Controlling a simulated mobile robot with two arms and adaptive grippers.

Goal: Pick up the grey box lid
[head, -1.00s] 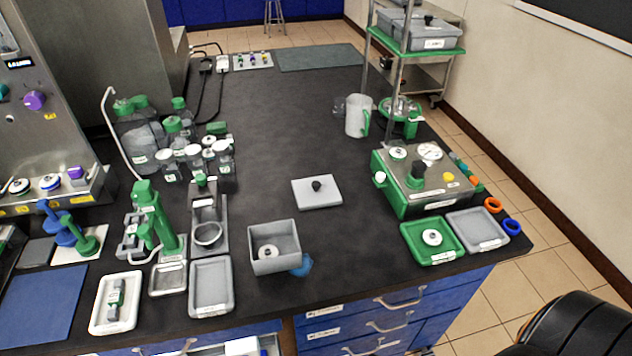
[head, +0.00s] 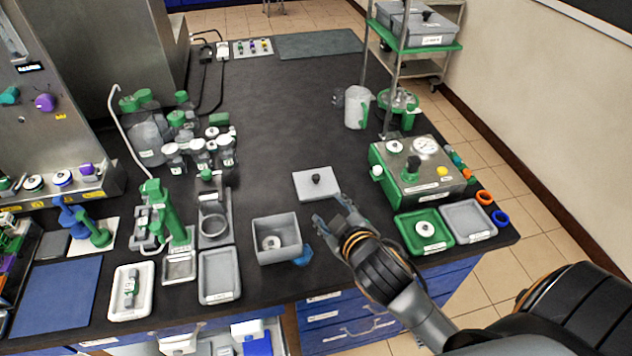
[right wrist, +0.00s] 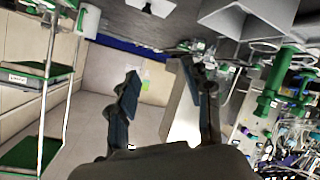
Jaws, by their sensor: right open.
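The grey box lid (head: 311,187) lies flat on the dark bench. It is a light grey square plate with a black knob (head: 316,179) on top. The open grey box (head: 287,251) stands nearer the front edge, with a small round white-and-dark item inside. My right gripper (head: 331,208) is open and empty, just in front of the lid and to the right of the box. In the head view it seems close to the lid's near edge; I cannot tell whether they touch. Its two spread fingers (right wrist: 165,100) also show in the right wrist view. My left gripper is not in view.
A green-and-grey device with a gauge (head: 418,170) stands right of the lid. A green tray (head: 405,234) and a grey tray (head: 488,234) lie before it. A blue item (head: 304,256) sits beside the box. Bottles (head: 172,152) crowd the left; the bench behind the lid is clear.

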